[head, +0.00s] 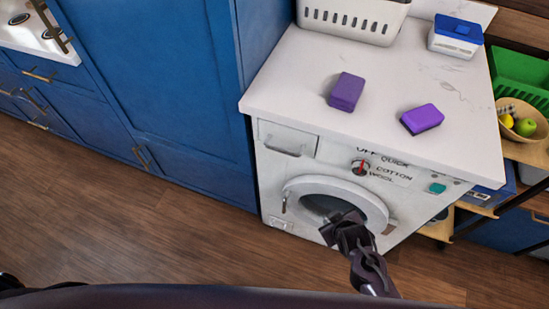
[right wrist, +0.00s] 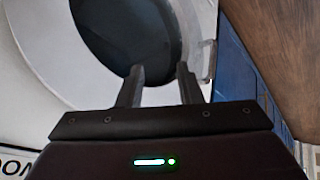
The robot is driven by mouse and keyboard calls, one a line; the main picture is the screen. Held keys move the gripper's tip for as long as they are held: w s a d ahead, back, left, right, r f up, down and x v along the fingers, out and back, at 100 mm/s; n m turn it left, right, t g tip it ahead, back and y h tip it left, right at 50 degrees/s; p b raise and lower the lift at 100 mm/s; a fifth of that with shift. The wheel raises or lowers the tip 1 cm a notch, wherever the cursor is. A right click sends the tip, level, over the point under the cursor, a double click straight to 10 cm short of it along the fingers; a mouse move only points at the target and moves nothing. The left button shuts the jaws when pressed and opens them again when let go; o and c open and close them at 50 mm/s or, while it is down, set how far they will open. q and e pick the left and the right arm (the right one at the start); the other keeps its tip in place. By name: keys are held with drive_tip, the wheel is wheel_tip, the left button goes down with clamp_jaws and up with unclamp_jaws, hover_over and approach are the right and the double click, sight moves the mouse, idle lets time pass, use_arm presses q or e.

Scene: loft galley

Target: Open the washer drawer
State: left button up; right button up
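The white washer (head: 270,190) stands under a marble-look counter. Its drawer (head: 287,140) is at the upper left of the front, with a recessed grip, and looks shut, flush with the panel. My right gripper (head: 347,222) is in front of the round washer door (head: 300,186), below and right of the drawer. In the right wrist view my right gripper (right wrist: 160,72) has its fingers apart with nothing between them, and the door's dark glass (right wrist: 120,30) and pale ring lie beyond. The drawer is not seen in that view. My left gripper is not in view.
The dial (head: 360,167) and a teal button (head: 437,188) are on the washer front. Two purple sponges (head: 346,91) (head: 422,119), a white basket (head: 352,18) and a blue-lidded box (head: 455,37) are on the counter (head: 300,75). A blue cabinet (head: 160,80) stands left; the wooden floor (head: 150,225) is clear.

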drive_tip(key=w+a+r+n+t+y+b, duration=0.1)
drive_tip(key=w+a+r+n+t+b, duration=0.15)
drive_tip(key=a+r, duration=0.35)
drive_tip(key=n+t+y, duration=0.7)
drive_tip(key=n+t, duration=0.1)
drive_tip(key=n, duration=0.8)
approach(280, 149)
drive_tip(key=x, duration=0.3)
drive_tip(key=shift+g, duration=0.25)
drive_tip(key=x, duration=0.7)
drive_tip(key=shift+d+f, duration=0.1)
drive_tip(key=shift+f, duration=0.05)
drive_tip(key=shift+c, duration=0.3)
clamp_jaws()
